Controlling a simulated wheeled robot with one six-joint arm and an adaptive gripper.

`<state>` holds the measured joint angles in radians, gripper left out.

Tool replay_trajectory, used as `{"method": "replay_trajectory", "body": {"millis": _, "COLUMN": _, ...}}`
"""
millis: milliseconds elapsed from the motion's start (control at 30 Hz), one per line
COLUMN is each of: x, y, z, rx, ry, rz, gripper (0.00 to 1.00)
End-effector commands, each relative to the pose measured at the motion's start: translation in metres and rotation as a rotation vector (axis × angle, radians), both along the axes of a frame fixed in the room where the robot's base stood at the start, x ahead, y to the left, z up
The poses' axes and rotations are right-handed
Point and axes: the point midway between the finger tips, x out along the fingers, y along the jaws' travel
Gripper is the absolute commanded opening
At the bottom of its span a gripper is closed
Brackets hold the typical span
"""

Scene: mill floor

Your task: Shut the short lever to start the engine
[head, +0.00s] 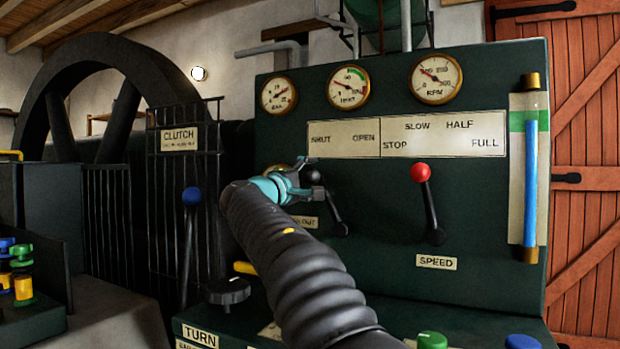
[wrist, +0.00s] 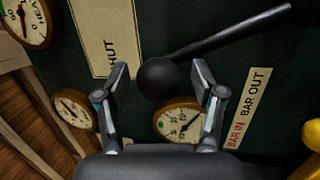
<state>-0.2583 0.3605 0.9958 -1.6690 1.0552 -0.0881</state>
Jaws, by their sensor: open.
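The short lever (head: 333,208) has a black ball knob and stands below the SHUT/OPEN plate (head: 344,139) in the head view. It leans up and left from its pivot. My gripper (head: 300,182) is at the knob and partly covers it. In the wrist view the black knob (wrist: 158,78) lies between the two open fingertips of my gripper (wrist: 160,76), with a visible gap on each side. The lever's shaft runs off to the upper right there. Whether the knob is level in depth with the fingertips I cannot tell.
The red-knobbed speed lever (head: 428,205) stands right of the short lever. The blue-knobbed clutch lever (head: 190,230) is at the left. Gauges line the green panel's top. A black handwheel (head: 228,290) is low, left of my arm. A sight glass (head: 529,170) is at the right.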

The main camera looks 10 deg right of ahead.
Motion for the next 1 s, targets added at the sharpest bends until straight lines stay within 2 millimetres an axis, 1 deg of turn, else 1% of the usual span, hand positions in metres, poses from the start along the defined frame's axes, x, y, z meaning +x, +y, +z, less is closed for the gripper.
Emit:
{"method": "replay_trajectory", "body": {"millis": 167, "x": -0.005, "y": 0.006, "z": -0.001, "rx": 0.001, "ry": -0.001, "rz": 0.001, "gripper": 0.68}}
{"method": "replay_trajectory", "body": {"millis": 267, "x": -0.014, "y": 0.015, "z": -0.003, "rx": 0.000, "ry": 0.001, "rz": 0.002, "gripper": 0.68}}
{"method": "replay_trajectory", "body": {"millis": 500, "x": -0.046, "y": 0.050, "z": -0.012, "rx": 0.001, "ry": 0.000, "rz": 0.004, "gripper": 0.68}}
{"method": "replay_trajectory", "body": {"millis": 700, "x": -0.068, "y": 0.074, "z": -0.019, "rx": 0.000, "ry": 0.000, "rz": 0.003, "gripper": 0.68}}
{"method": "replay_trajectory", "body": {"millis": 833, "x": -0.076, "y": 0.083, "z": -0.022, "rx": 0.000, "ry": 0.001, "rz": 0.002, "gripper": 0.68}}
{"method": "replay_trajectory", "body": {"millis": 1000, "x": -0.080, "y": 0.087, "z": -0.023, "rx": 0.000, "ry": 0.000, "rz": 0.000, "gripper": 0.68}}
